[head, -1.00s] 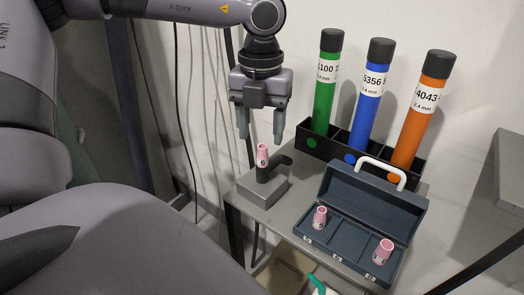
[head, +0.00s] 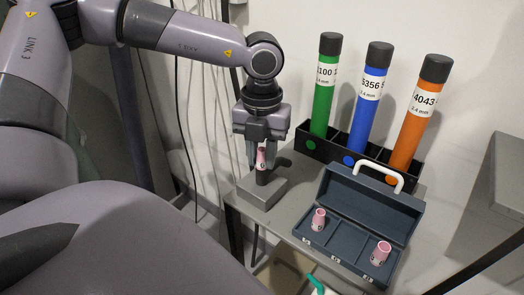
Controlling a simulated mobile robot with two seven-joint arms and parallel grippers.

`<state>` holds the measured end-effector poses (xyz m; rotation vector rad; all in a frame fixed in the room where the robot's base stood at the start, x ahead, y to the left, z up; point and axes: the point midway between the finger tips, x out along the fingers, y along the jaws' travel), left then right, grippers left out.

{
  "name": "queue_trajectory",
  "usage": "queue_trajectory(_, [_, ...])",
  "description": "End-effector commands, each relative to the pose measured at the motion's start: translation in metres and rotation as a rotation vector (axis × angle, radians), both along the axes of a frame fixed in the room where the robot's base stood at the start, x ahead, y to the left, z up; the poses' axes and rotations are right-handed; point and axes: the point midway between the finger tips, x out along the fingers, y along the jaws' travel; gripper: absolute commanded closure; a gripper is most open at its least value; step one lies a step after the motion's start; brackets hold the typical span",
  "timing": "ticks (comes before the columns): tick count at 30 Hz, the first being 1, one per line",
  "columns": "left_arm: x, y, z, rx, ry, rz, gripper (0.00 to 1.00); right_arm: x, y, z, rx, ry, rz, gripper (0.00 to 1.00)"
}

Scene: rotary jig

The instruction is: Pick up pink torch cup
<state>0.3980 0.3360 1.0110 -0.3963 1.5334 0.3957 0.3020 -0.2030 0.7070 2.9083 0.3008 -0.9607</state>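A pink torch cup (head: 261,158) stands upright on the black torch head, which is held by a grey block (head: 262,191) at the left of the small table. My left gripper (head: 263,163) points down over it, its two fingers apart on either side of the cup. I cannot see clear contact between the fingers and the cup. Two more pink cups stand in the open dark blue case, one in the left compartment (head: 318,220) and one in the right compartment (head: 381,253). My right gripper is not in view.
A black rack (head: 312,147) behind the case holds green (head: 323,100), blue (head: 366,110) and orange (head: 411,130) tubes. The case's raised lid (head: 370,200) has a white handle (head: 379,173). The case's middle compartment (head: 347,238) is empty. A grey surface (head: 508,180) juts in at the right.

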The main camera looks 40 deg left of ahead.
Motion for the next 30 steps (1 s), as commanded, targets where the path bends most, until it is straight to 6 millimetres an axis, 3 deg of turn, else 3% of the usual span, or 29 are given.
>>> queue_trajectory(17, [0.001, 0.0, 0.01, 0.002, -0.002, -0.001, 1.0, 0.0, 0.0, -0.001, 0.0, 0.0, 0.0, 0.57])
queue_trajectory(23, [0.001, 0.0, 0.038, 0.002, -0.006, 0.0, 1.0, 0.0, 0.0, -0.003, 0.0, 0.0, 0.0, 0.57])
queue_trajectory(30, [0.001, 0.0, 0.096, 0.004, -0.007, 0.001, 1.0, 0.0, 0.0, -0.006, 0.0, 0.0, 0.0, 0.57])
